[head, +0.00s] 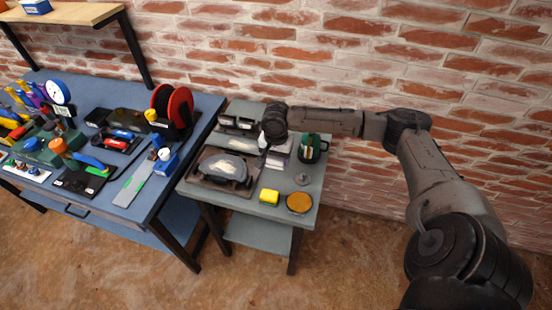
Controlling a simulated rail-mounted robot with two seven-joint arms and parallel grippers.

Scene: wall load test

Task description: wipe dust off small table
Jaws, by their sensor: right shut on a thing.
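The small table (243,202) has a grey-green top and a lower shelf, and stands against the brick wall. My right gripper (276,146) points down over the back middle of its top. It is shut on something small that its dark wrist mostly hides. A pale, layered thing (279,160) shows just under the gripper; I cannot tell whether it is the held thing. A yellow block (269,196) lies near the front edge, next to a round amber-topped thing (299,203). Dust is too fine to make out here. My left gripper is out of view.
On the small table, a dark tray (199,179) holds a grey rounded thing, and a green mug (310,148) and a small grey disc (302,179) stand right. A crowded blue workbench (200,112) with a red reel (180,107) adjoins on the left.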

